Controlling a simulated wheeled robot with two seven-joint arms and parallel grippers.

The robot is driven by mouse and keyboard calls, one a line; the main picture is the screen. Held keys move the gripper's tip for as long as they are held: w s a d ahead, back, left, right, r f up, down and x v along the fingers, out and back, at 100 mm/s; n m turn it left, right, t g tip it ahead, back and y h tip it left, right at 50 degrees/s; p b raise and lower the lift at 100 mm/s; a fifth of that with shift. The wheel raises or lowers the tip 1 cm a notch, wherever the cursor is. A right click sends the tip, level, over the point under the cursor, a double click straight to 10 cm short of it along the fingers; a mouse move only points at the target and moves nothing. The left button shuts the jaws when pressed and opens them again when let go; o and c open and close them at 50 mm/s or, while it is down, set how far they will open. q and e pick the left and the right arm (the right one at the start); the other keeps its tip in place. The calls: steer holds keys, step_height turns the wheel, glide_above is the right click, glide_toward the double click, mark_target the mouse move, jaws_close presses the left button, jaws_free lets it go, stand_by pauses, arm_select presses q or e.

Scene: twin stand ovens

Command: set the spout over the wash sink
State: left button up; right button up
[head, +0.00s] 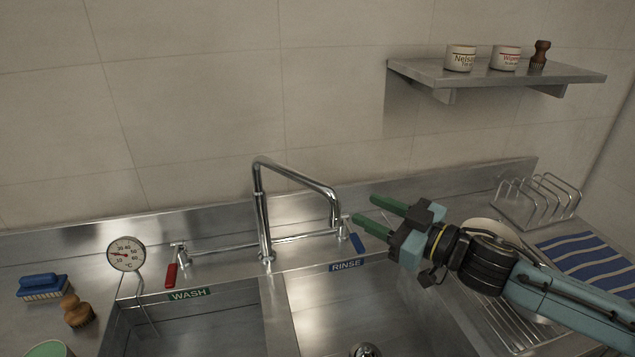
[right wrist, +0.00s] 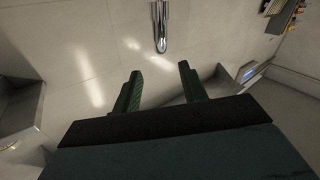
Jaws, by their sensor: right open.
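The chrome spout (head: 300,178) rises from the tap base between the two sinks and bends right. Its downturned outlet end is on the rinse side, near the RINSE label (head: 346,265). The wash sink (head: 195,325) is at left, marked by the WASH label (head: 189,294). My right gripper (head: 363,209) is open and empty, its green fingers pointing left, just right of the spout's end and apart from it. In the right wrist view the spout (right wrist: 160,28) shows beyond the gap between the open fingers (right wrist: 160,85). My left gripper is out of view.
A red tap lever (head: 171,274) and a blue tap lever (head: 357,242) flank the spout. A dial thermometer (head: 126,254) stands at the wash sink's left edge. Brushes lie far left. A wire rack (head: 538,200) and striped cloth (head: 588,260) are at right, under a wall shelf (head: 500,78).

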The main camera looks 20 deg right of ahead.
mark_target(331, 193)
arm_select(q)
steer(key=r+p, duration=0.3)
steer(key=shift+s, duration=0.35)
arm_select(e)
steer(key=x, duration=1.2)
steer(key=shift+w+a+f, duration=0.1)
steer(key=shift+w+a, duration=0.15)
steer(key=shift+w, duration=0.1)
jaws_close()
